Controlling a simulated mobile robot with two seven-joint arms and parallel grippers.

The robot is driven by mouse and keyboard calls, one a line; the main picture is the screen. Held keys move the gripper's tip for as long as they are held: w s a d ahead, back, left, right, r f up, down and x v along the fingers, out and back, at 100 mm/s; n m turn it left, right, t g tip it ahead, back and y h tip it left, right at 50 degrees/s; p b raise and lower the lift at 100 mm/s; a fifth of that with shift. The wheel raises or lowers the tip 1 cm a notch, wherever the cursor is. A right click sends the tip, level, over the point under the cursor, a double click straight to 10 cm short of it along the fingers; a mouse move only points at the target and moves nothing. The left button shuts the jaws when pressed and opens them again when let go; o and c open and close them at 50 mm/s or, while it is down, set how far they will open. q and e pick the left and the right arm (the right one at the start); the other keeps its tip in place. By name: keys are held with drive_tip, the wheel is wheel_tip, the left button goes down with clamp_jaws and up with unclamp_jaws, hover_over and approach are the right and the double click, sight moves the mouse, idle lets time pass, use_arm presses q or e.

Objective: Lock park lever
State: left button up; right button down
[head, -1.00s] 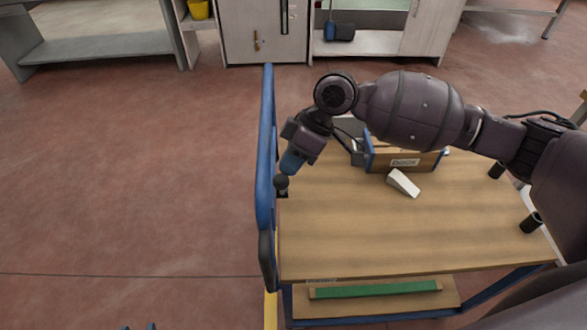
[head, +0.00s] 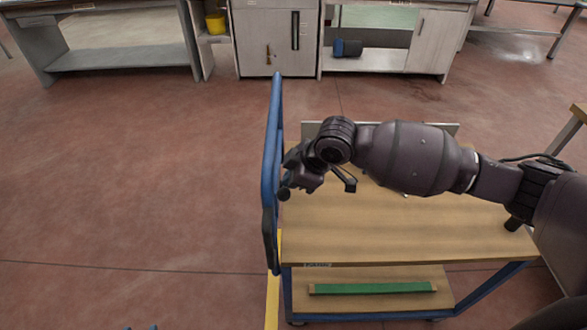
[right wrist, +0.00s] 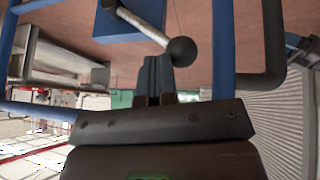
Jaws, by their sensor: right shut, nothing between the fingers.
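The park lever is a pale metal rod (right wrist: 140,24) with a black ball knob (right wrist: 182,51), rising from a blue block (right wrist: 122,18) in the right wrist view. In the head view the knob (head: 284,194) shows at the cart's left edge, beside the blue rail. My right gripper (right wrist: 156,62) is shut and empty, its fingertips close beside the knob; I cannot tell whether they touch. In the head view my right wrist (head: 303,172) is just above the knob. Small tips at the bottom edge of the head view look like my left gripper (head: 141,327); its state is unclear.
The cart's wooden top (head: 400,235) is mostly bare in front of my right arm. A blue handle rail (head: 270,150) stands along its left side. A lower shelf holds a green strip (head: 372,288). Cabinets (head: 275,40) line the back, and open floor lies left.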

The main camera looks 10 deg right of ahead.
use_arm(q)
drive_tip(key=r+p, duration=0.3)
drive_tip(key=r, duration=0.1)
drive_tip(key=shift+s+r+p, duration=0.2)
drive_tip(key=shift+p, duration=0.1)
use_arm(e)
drive_tip(key=shift+n+t, duration=0.3)
drive_tip(key=shift+t, duration=0.5)
drive_tip(key=s+f, duration=0.3)
drive_tip(key=f, duration=0.1)
drive_tip(key=shift+s+a, duration=0.25)
drive_tip(key=shift+a, duration=0.05)
use_arm(q)
drive_tip(key=shift+w+r, duration=0.1)
drive_tip(key=r+p, duration=0.1)
drive_tip(key=d+p, duration=0.1)
drive_tip(key=p, duration=0.1)
drive_tip(key=shift+s+r, duration=0.2)
drive_tip(key=shift+r, duration=0.2)
use_arm(e)
drive_tip(key=w+r+v, duration=0.1)
drive_tip(key=v, duration=1.1)
drive_tip(key=shift+r, duration=0.3)
